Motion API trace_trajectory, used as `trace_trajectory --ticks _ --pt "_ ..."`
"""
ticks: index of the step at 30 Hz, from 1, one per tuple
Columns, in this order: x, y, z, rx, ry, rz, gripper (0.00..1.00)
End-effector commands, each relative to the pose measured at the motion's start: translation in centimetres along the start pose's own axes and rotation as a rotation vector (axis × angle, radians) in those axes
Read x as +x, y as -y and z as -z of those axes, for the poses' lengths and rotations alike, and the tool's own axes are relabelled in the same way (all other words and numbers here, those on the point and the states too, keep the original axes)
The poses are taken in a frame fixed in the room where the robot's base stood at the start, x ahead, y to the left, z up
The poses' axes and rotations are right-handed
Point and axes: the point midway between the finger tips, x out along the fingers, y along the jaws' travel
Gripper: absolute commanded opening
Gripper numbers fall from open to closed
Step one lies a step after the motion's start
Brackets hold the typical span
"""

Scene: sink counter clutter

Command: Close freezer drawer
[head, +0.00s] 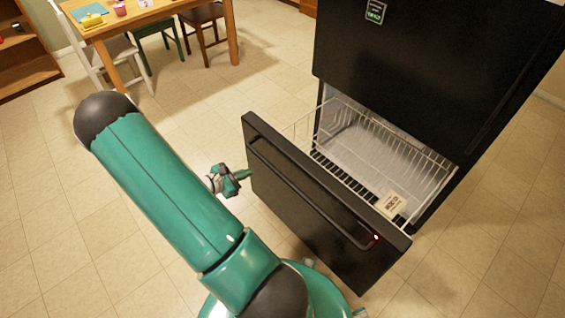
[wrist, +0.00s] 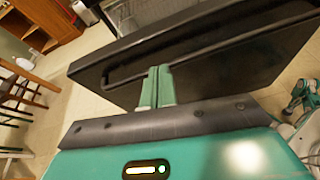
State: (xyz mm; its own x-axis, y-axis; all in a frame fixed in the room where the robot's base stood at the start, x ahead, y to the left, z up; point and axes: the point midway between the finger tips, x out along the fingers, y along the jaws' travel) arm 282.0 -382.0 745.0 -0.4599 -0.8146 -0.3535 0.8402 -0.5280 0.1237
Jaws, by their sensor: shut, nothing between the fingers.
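The black freezer drawer (head: 300,205) is pulled out from the bottom of the black fridge (head: 400,65) in the head view. Its white wire basket (head: 365,145) shows behind the front panel, with a small labelled package (head: 390,204) inside. A long bar handle (head: 300,190) runs along the panel. My gripper (head: 243,175) is at the left end of the drawer front, on its outer side. In the wrist view the green fingers of my gripper (wrist: 157,86) are together and empty, in front of the drawer panel (wrist: 220,58) near its handle. Whether they touch the panel is unclear.
A wooden table (head: 130,15) with chairs (head: 190,28) stands at the back left. A wooden shelf (head: 25,55) is at the far left edge. The tiled floor (head: 60,200) is clear left of the drawer and to the right of the fridge.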

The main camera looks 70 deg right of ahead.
Motion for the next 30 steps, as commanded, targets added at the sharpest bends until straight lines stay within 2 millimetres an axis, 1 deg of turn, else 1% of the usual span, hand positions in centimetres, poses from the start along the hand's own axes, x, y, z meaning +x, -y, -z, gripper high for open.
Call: trace_trajectory --ticks 1,3,8,11,14,26,30 --pt "1.3 0.5 0.9 -0.047 0.019 -0.01 0.0" --pt "2.7 0.8 1.8 -0.096 0.038 -0.024 0.0" --pt "4.2 1.1 2.6 -0.147 0.055 -0.043 0.0" --pt "5.0 1.0 2.6 -0.149 0.056 -0.043 0.0" --pt "6.4 1.0 2.5 -0.148 0.056 -0.041 0.0" --pt "14.2 0.7 2.1 -0.147 0.055 -0.04 0.0" --pt "16.2 0.4 1.3 -0.145 0.054 -0.041 0.0"
